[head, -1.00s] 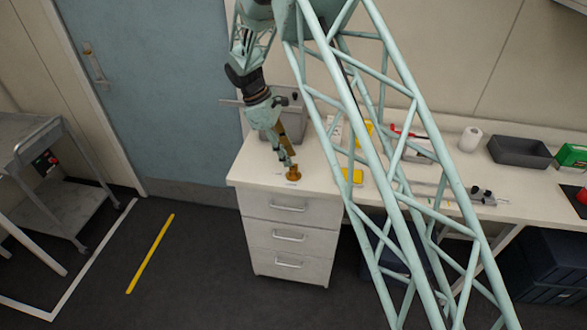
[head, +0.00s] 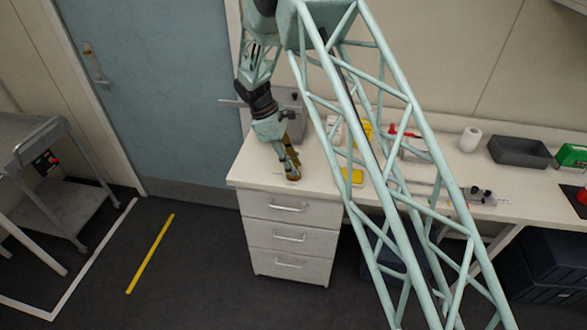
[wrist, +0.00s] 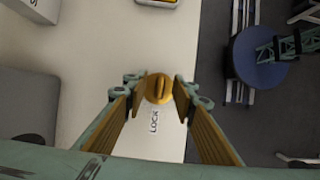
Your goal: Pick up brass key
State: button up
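The brass key (wrist: 158,88) shows in the wrist view as a round golden piece with a raised upright grip. It stands on the pale bench top beside the printed word LOCK. My gripper (wrist: 161,90) is open, with one finger on each side of the key and a visible gap at both sides. In the head view my gripper (head: 291,171) points down at the front left of the bench. There the fingers hide most of the key.
The white bench (head: 262,176) has drawers below its left end. A grey box stands behind my gripper. A yellow item (head: 352,177) lies to the right, with a dark tray (head: 520,151) farther right. A blue round surface (wrist: 258,55) shows in the wrist view.

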aim_at(296, 164)
jog(key=shift+c, duration=0.9)
grip_shut()
jog(key=shift+r, duration=0.15)
jog(key=shift+r, duration=1.5)
jog(key=shift+s+d+r, duration=0.1)
jog(key=shift+d+r, duration=0.05)
jog(key=s+d+r+b, duration=0.1)
jog(key=s+d, duration=0.8)
jog(key=d, duration=0.3)
jog(key=shift+s+d+r, duration=0.2)
jog(key=shift+d, duration=0.05)
jog(key=shift+d, duration=0.1)
